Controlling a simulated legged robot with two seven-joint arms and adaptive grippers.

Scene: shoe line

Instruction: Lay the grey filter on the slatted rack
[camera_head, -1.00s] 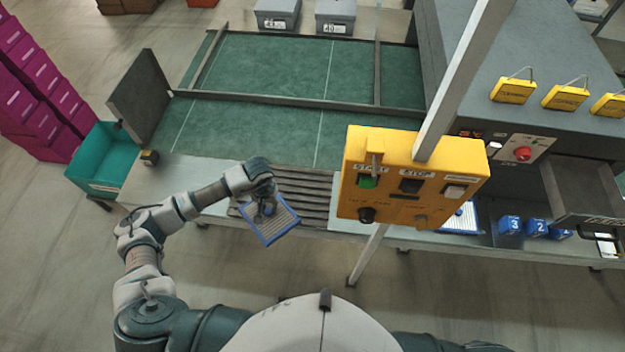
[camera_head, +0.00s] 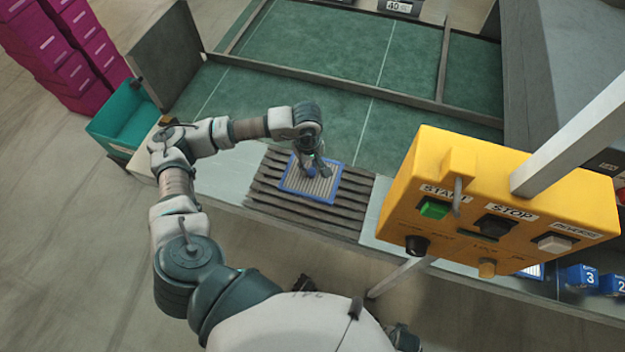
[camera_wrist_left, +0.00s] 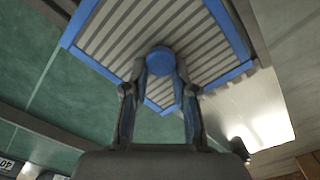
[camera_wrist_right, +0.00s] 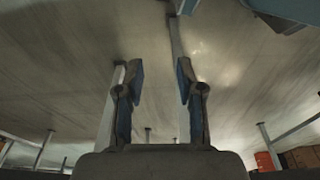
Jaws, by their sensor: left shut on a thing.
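The grey filter (camera_head: 325,186) is a ribbed grey panel with a blue frame and a round blue knob. In the head view it appears over the middle of the slatted rack (camera_head: 268,199), a set of dark parallel slats; whether it touches the slats I cannot tell. My left gripper (camera_head: 313,172) is shut on the filter's knob; the knob (camera_wrist_left: 161,60) also shows between the fingers in the left wrist view, with the ribbed panel beyond. My right gripper (camera_wrist_right: 160,75) is open and empty in the right wrist view, with a worktop's underside above it.
A yellow control box (camera_head: 490,205) with START, STOP and REVERSE buttons hangs right of the rack. A green conveyor (camera_head: 335,90) lies behind the rack. A teal bin (camera_head: 122,125) stands at the left. Blue numbered blocks (camera_head: 580,277) sit at the lower right.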

